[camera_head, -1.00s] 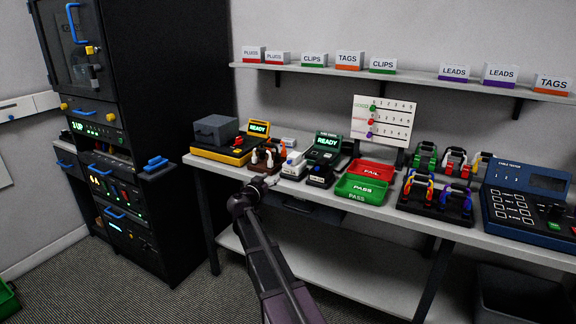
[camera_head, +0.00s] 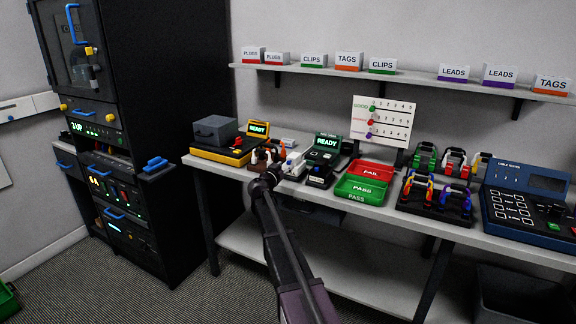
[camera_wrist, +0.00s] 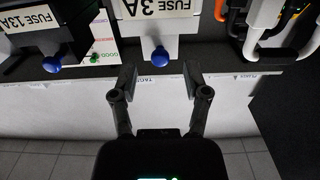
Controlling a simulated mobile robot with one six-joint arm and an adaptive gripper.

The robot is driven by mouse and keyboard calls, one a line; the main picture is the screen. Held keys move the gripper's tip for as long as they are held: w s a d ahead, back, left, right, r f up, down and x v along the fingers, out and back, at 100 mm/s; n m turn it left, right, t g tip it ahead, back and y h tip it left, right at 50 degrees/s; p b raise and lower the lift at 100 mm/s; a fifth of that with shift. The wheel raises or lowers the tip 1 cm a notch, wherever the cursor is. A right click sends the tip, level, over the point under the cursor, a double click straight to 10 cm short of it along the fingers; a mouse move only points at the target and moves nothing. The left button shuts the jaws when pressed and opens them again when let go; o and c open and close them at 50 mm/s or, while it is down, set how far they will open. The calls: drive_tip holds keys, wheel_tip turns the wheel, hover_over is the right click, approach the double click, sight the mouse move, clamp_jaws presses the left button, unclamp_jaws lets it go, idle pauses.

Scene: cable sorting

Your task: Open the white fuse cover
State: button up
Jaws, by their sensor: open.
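The white fuse cover, labelled FUSE 3A (camera_wrist: 147,34), has a blue knob (camera_wrist: 160,57) at its near edge in the wrist view. The white fuse unit also shows on the bench in the head view (camera_head: 293,164). My gripper (camera_wrist: 160,76) is open and empty. Its fingertips stand either side of the blue knob's line, slightly short of it, with a visible gap. In the head view my gripper (camera_head: 274,174) is at the bench's front edge, just left of the white unit, and small and dark there.
A black fuse unit, FUSE 13A (camera_wrist: 35,45), with its own blue knob stands left of the white one in the wrist view; in the head view it is on the right (camera_head: 319,175). Cable racks crowd the wrist view's right. Green PASS tray (camera_head: 362,190) and red FAIL tray (camera_head: 371,171) lie beyond.

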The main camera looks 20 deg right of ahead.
sight(293, 160)
drive_tip(key=shift+x, duration=1.35)
drive_tip(key=shift+c, duration=0.2)
clamp_jaws()
